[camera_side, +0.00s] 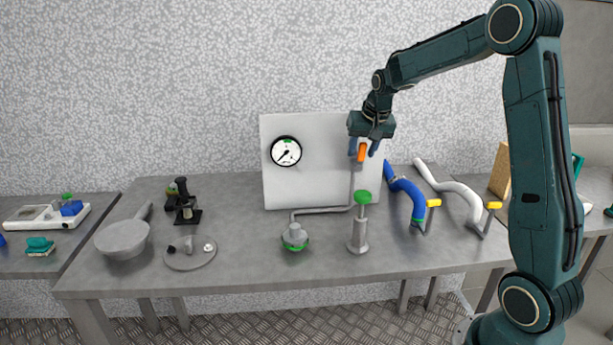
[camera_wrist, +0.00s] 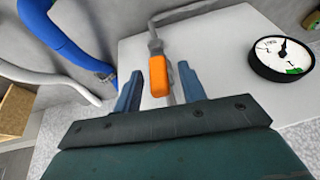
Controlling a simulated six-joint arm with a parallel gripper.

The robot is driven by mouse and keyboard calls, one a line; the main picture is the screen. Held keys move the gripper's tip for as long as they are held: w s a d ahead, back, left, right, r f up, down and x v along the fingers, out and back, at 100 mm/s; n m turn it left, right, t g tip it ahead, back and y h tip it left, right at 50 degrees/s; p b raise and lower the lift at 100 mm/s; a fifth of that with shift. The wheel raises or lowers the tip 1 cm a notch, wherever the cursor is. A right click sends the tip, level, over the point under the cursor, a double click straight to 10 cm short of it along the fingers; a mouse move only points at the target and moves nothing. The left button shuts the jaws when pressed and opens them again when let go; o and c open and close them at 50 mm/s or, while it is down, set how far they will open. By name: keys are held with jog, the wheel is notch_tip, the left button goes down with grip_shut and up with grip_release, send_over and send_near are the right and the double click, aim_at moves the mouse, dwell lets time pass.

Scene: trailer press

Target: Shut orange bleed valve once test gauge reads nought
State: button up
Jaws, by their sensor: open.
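The orange bleed valve handle (camera_side: 361,152) is on the grey pipe in front of the white panel, roughly in line with that pipe. In the wrist view the orange handle (camera_wrist: 158,76) stands between the two fingers, with a gap on each side. My gripper (camera_side: 363,149) is open around it, pointing down; its blue-grey fingers also show in the wrist view (camera_wrist: 158,88). The round test gauge (camera_side: 286,151) is on the panel, left of the valve. Its needle points to the lower left in the side view, away from the green band at the top. The numbers are too small to read surely.
A green-knobbed pump (camera_side: 360,228) and a green-ringed fitting (camera_side: 295,237) stand below the panel (camera_side: 275,190). Blue (camera_side: 408,198) and white (camera_side: 455,192) hoses with yellow handles lie to the right. A grey pan (camera_side: 122,240) and a microscope-like item (camera_side: 186,205) are at left.

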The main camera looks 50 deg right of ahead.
jog(key=shift+w+f, duration=0.15)
jog(key=shift+f, duration=0.2)
grip_shut()
